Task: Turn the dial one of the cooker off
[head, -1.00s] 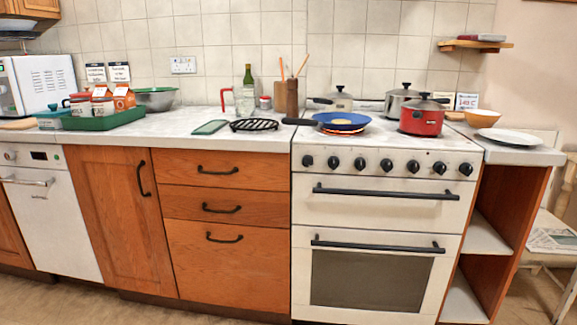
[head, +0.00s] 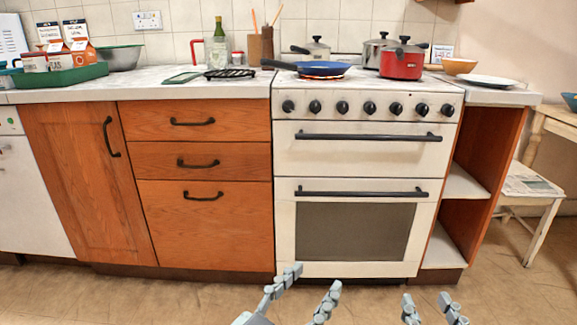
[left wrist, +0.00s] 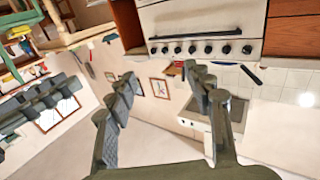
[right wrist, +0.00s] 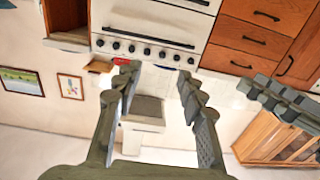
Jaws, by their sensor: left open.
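The white cooker (head: 285,150) stands at centre right, with a row of several black dials along its front panel. The leftmost dial (head: 288,106) is in the head view; no numbers can be read. An orange glowing ring (head: 318,77) shows under the blue frying pan (head: 322,68) on the hob. My left gripper (head: 312,280) is open and empty, low in front of the oven. My right gripper (head: 428,300) is open and empty, to its right. Both are well below and apart from the dials. The cooker front shows at the top of the left wrist (left wrist: 205,22) and right wrist (right wrist: 150,22) views.
A red pot (head: 401,64) and steel pots stand on the hob. Wooden drawers (head: 205,215) are left of the cooker, with an open shelf unit (head: 462,184) at its right. A chair (head: 533,190) stands far right. The floor before the cooker is clear.

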